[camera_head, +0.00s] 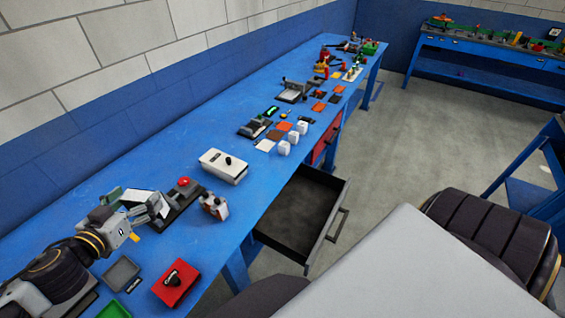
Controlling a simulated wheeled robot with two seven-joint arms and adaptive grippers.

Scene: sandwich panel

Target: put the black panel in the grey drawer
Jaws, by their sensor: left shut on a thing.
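The grey drawer (305,212) stands open below the front edge of the blue workbench, and its dark inside looks empty. My left gripper (140,207) is over the bench at the left, beside a small machine with a red button (183,182). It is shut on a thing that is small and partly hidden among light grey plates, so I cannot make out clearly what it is. I cannot pick out the black panel with certainty. My right gripper is not in view.
A white box (223,165) and a small metal device (214,206) stand between my left gripper and the drawer. A red box (176,284) and a grey tray (121,273) lie at the near left. Several orange squares and white blocks (294,137) are farther along the bench.

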